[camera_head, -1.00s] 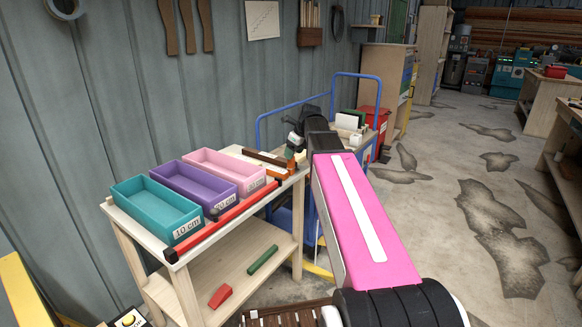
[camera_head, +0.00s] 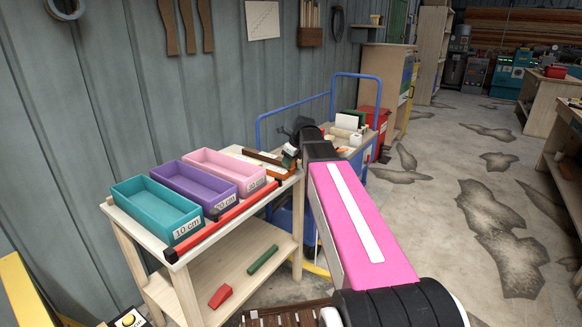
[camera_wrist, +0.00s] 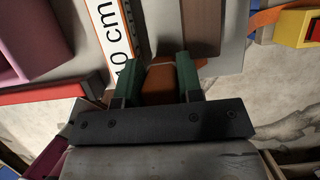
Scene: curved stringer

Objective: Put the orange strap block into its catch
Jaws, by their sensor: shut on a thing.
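My gripper (camera_wrist: 160,88) has two green fingers and is shut on the orange strap block (camera_wrist: 160,80), which shows between them in the wrist view. The block's lower part is hidden by the gripper body. In the head view my gripper (camera_head: 291,152) is small and dark at the far right end of the wooden table, and the block in it is too small to make out clearly. I cannot make out the catch for certain in either view.
The wooden table (camera_head: 151,238) carries teal (camera_head: 155,207), purple (camera_head: 196,186) and pink (camera_head: 225,170) trays behind a red rail (camera_head: 222,221). A white strip reading "0 cm" (camera_wrist: 113,35) lies close left of the fingers. A blue-railed cart (camera_head: 351,76) stands beyond.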

